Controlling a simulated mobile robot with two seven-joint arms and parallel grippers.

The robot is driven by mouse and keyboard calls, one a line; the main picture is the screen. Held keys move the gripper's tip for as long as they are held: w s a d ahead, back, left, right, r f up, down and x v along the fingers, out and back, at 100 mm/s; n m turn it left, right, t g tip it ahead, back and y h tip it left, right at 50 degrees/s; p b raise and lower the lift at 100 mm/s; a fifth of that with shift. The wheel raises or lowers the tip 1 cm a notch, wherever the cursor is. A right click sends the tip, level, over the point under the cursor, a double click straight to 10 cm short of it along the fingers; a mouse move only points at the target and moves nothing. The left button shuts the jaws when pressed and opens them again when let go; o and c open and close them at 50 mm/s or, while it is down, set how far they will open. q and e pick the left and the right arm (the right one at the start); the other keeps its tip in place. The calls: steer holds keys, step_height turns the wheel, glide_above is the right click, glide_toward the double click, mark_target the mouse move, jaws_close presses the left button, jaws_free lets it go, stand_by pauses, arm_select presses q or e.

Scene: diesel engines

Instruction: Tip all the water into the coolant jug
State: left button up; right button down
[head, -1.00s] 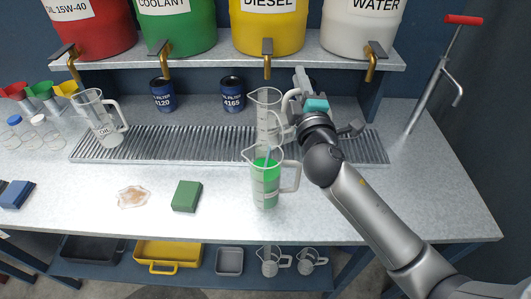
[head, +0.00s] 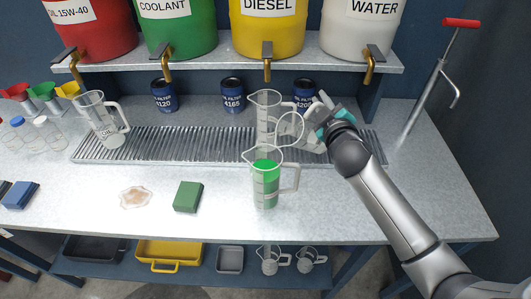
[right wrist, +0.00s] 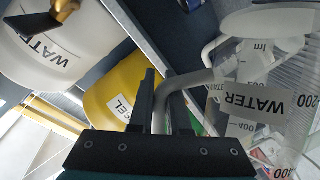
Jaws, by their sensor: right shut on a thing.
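The coolant jug (head: 265,188), clear with green liquid, stands upright on the bench in front of the drain grate. The right wrist view shows the jug's WATER label (right wrist: 253,104) and the handle (right wrist: 175,88) between the fingers. I see no water in the water jug, but its clear wall makes this hard to tell. My left gripper is out of view.
The oil jug (head: 105,122) stands at the grate's left end. Oil filters (head: 232,95) stand behind the grate. Drums with taps sit on the shelf above, the water drum (head: 360,30) at right. A green block (head: 188,197) and a spill (head: 136,197) lie left of the coolant jug.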

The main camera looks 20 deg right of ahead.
steer(key=w+d+f+m+g+y+b, duration=0.1)
steer(key=d+f+m+y, duration=0.1)
steer(key=f, duration=0.4)
steer(key=d+f+m+g+y+b, duration=0.1)
steer(key=d+f+m, duration=0.3)
steer(key=f+m, duration=0.1)
steer(key=shift+w+f+g+y, duration=0.35)
steer(key=shift+f+g+y, duration=0.05)
steer(key=shift+f, duration=0.5)
